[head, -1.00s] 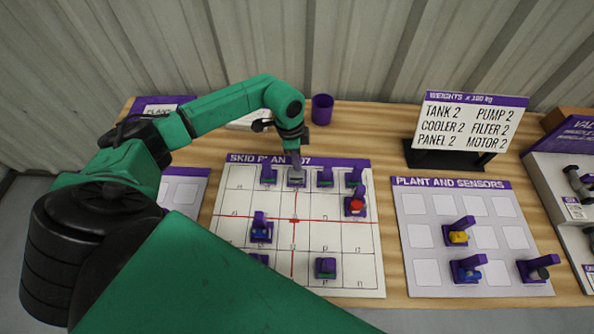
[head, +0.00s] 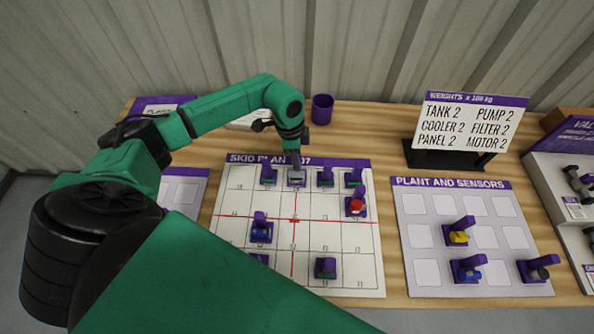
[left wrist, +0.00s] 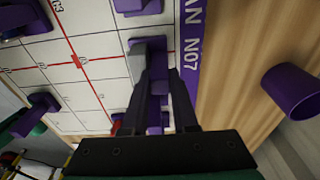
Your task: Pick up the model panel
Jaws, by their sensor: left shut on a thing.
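My left gripper (head: 295,168) points down at the top row of the skid plan board (head: 230,225). It is shut on a small grey-and-purple piece (head: 297,182), which I take to be the model panel, second from the left in that row. The fingers hide part of it, and I cannot tell whether it is clear of the board. In the left wrist view the two dark fingers (left wrist: 158,75) close over a purple piece (left wrist: 148,43). My right gripper is not in view.
A red-topped model (head: 355,204) is below right. A purple cup (head: 322,109) stands behind. The plant and sensors board (head: 425,235) lies right.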

